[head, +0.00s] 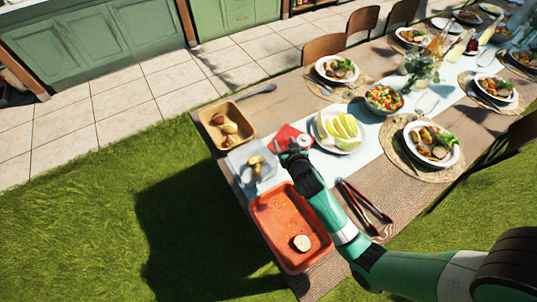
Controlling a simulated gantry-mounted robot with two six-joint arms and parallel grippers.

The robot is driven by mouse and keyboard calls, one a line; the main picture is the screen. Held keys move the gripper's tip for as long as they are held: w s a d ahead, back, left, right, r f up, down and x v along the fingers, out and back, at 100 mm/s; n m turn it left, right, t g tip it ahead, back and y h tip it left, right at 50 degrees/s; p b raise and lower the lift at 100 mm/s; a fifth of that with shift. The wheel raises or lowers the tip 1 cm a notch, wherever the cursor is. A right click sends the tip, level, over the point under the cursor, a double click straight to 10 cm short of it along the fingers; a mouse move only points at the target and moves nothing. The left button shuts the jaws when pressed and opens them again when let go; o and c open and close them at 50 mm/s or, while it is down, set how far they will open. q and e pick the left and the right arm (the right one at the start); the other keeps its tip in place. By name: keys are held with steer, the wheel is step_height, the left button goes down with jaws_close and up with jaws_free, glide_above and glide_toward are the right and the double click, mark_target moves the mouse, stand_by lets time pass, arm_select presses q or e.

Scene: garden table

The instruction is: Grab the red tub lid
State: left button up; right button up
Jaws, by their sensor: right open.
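The red tub lid (285,133) lies flat on the table between the clear tub (236,162) and the white plate of green wedges. My right gripper (289,147) is open over the near part of the lid and hides some of it. I cannot tell whether the fingers touch the lid. The clear tub holds a few pieces of food and stands just left of the gripper. My left gripper is not in view.
A red-orange tray (268,222) with a round slice lies below my right forearm. Tongs (364,205) lie to its right. A tan food tray (213,112), the plate of wedges (344,148) and a salad bowl (384,108) stand around the lid.

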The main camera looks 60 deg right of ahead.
steer(key=b, duration=0.2)
glide_toward(286, 139)
steer(key=a, duration=0.2)
steer(key=shift+m+g, duration=0.3)
steer(key=shift+g, duration=0.1)
steer(key=b+x, duration=0.1)
steer(key=x, duration=0.1)
steer(key=b+x, duration=0.1)
steer(key=x, duration=0.1)
steer(key=b+x, duration=0.1)
steer(key=x, duration=0.1)
steer(key=shift+s+d+r, duration=0.1)
steer(key=shift+d+r, duration=0.3)
steer(key=shift+d, duration=0.1)
steer(key=b+x, duration=0.3)
steer(key=x, duration=0.2)
steer(key=shift+s+d, duration=0.15)
steer(key=shift+s, duration=0.05)
steer(key=shift+w+d+f, duration=0.1)
steer(key=shift+w+d, duration=0.05)
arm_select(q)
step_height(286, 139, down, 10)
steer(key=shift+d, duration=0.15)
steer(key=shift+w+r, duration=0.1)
arm_select(e)
jaws_close()
